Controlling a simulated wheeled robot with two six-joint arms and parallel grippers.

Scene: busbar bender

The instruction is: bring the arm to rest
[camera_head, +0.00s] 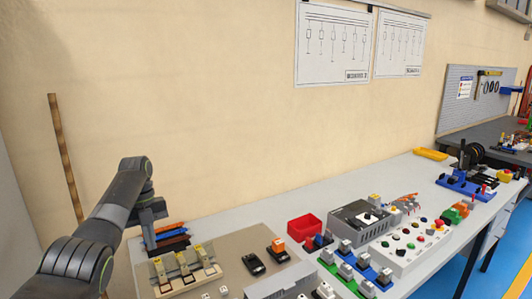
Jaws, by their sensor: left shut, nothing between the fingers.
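My left arm comes in from the lower left, dark grey and bent at the wrist. My left gripper (149,232) points down at the left end of the workbench (230,210). It is shut with nothing seen held in it. It is beside or just in front of some long orange, blue and dark pieces (172,238); I cannot tell whether it touches them. My right gripper is not in view.
A beige fixture (185,270) stands just below the gripper. A red bin (304,228), a grey box unit (362,220), blue and green terminal blocks (345,272) and a button panel (412,245) crowd the bench. The bench's back strip by the wall is mostly clear.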

